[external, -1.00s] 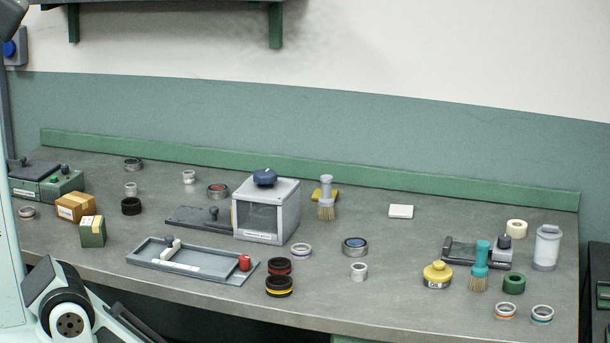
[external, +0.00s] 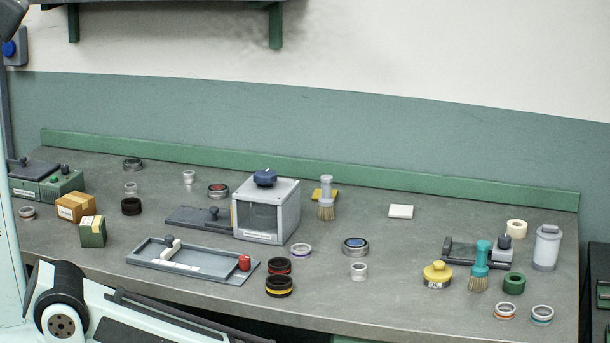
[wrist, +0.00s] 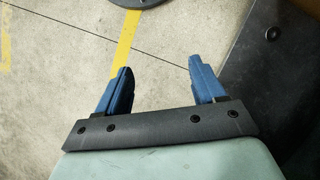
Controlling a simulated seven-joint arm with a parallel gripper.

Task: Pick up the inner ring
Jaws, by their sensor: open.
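Several rings lie on the grey workbench in the external view, and I cannot tell which one is the inner ring. Small plain silver rings stand at the front middle (external: 358,271), at the back left (external: 189,177) and at the left (external: 130,188). A purple-banded ring (external: 301,251) and a blue-centred ring (external: 355,246) lie near the middle. My gripper (wrist: 158,82) shows in the wrist view with its two blue fingers apart and nothing between them. It is over the floor, off the bench. The external view does not show the fingers.
A grey box with a dark knob (external: 266,210) stands mid-bench behind a shallow grey tray (external: 215,273). Black rings (external: 279,286) stand to the tray's right. Bare bench (external: 390,300) lies along the front.

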